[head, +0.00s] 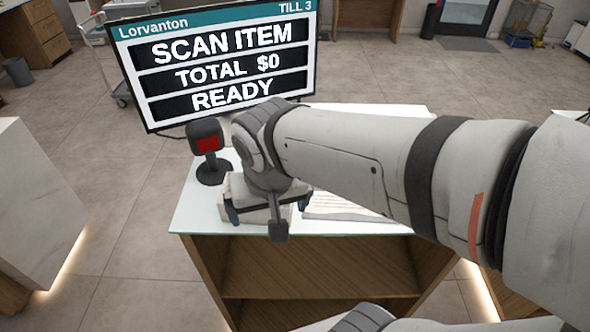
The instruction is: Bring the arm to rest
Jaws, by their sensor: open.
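My arm reaches in from the right and extends over the white counter top (190,215). My gripper (267,204) is at its end, low over the front left part of the counter. Its dark fingers are apart, so it is open. A pale box-like thing (236,186) shows right below and behind the gripper. The wrist hides much of it, and I cannot tell whether the fingers touch it.
A till screen (222,60) reading "SCAN ITEM, TOTAL $0, READY" stands behind the arm. A dark scanner with a red window (207,143) stands left of my gripper. A printed sheet (340,207) lies partly under my arm. Open shelves (320,270) are below the counter. Another counter (35,200) is at left.

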